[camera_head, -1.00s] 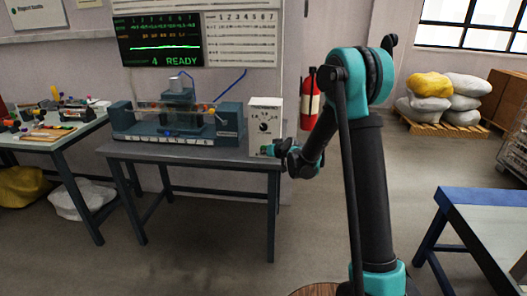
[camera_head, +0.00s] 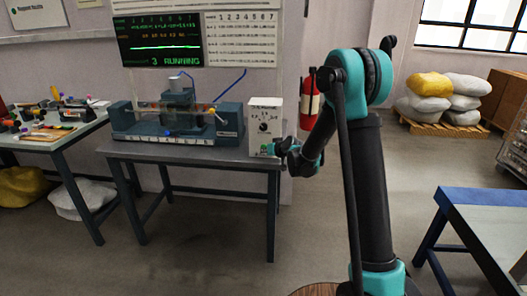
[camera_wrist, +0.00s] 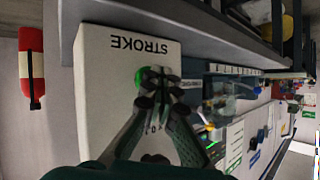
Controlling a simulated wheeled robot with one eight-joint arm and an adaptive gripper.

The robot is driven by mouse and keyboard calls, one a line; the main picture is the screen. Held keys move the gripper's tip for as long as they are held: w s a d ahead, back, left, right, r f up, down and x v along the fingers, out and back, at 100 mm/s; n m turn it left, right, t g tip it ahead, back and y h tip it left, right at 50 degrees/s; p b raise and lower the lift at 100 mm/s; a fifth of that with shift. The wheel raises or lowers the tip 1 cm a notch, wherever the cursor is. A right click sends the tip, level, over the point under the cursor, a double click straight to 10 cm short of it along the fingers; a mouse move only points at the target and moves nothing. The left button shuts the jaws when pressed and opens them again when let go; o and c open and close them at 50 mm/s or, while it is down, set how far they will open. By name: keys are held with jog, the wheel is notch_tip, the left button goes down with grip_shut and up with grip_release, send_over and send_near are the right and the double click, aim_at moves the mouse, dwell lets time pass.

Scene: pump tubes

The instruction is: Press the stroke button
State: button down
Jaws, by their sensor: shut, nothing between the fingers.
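The green stroke button (camera_wrist: 147,75) is on the white control box (camera_wrist: 95,85), next to the printed word STROKE, in the wrist view. My gripper (camera_wrist: 158,84) is shut and empty, its fingertips at the button and partly covering it. I cannot tell exactly how far the button is pressed in. In the head view the white box (camera_head: 264,112) stands at the right end of the pump table, and my gripper (camera_head: 272,149) is at its lower front. The wall display (camera_head: 160,40) reads "3 RUNNING".
The pump machine (camera_head: 175,122) with its tubes stands left of the box on the table (camera_head: 190,153). A red fire extinguisher (camera_head: 309,103) hangs on the wall to the right. A blue-edged table (camera_head: 490,200) stands at the right. The floor between is clear.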

jog(key=shift+s, duration=1.3)
jog(key=s, duration=0.5)
jog(key=shift+a, duration=0.15)
dwell(0.3)
jog(key=s+d+r+m+g+h, duration=0.15)
jog(key=s+d+h, duration=0.25)
jog(key=s+d, duration=1.15)
jog(key=s+d+f+m+g+h, duration=0.1)
jog(key=s+d+f+g, duration=0.1)
jog(key=s+d, duration=0.4)
jog(key=s+d+f+m+g+h, duration=0.2)
jog(key=s+d, duration=0.5)
jog(key=s, duration=0.7)
jog(key=shift+s+f, duration=0.25)
jog(key=shift+f, duration=0.5)
